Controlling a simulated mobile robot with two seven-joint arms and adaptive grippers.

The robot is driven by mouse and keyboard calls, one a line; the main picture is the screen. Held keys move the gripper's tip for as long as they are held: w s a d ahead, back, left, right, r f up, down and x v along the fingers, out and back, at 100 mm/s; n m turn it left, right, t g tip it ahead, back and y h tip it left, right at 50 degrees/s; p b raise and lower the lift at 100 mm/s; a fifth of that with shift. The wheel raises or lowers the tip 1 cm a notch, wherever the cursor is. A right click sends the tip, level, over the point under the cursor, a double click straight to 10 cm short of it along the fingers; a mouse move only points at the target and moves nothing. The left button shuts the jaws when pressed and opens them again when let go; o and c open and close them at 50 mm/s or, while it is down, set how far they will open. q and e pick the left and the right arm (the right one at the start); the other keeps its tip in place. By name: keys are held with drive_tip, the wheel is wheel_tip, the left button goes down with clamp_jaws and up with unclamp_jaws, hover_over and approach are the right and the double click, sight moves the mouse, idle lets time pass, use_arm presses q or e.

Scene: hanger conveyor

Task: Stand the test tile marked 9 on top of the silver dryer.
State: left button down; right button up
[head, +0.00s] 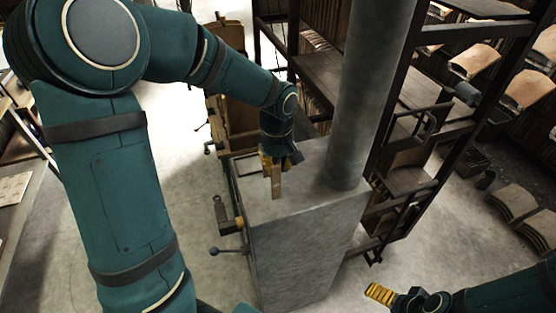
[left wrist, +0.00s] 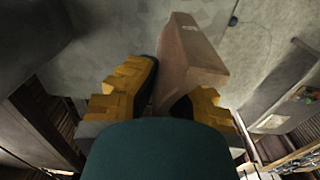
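The silver dryer (head: 301,235) is a grey box with a flat top and a thick pipe rising from its back right. My left gripper (head: 270,163) is over the back left part of the dryer's top, its fingers pointing down. It is shut on a small tan-brown tile (head: 276,184), which is held upright. In the left wrist view the tile (left wrist: 189,58) sits between the yellow fingers (left wrist: 163,86). A faint mark shows near its far end, too small to read. Whether its lower end touches the top cannot be told. My right gripper (head: 381,294) is low at the right, away from the dryer.
The pipe (head: 367,90) stands close to the right of my left gripper. A dark shelf rack (head: 408,175) is right behind the dryer. Levers and clamps (head: 228,215) stick out on its left side. The front part of the dryer's top is bare.

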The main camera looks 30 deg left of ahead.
use_arm(q)
drive_tip(key=shift+f+b, duration=1.35)
drive_tip(key=shift+f, duration=0.65)
drive_tip(key=c, duration=1.1)
unclamp_jaws()
drive_tip(key=shift+o, duration=0.2)
wheel_tip(320, 180, up, 12)
drive_tip(key=shift+a, duration=0.1)
drive_tip(key=shift+s, duration=0.1)
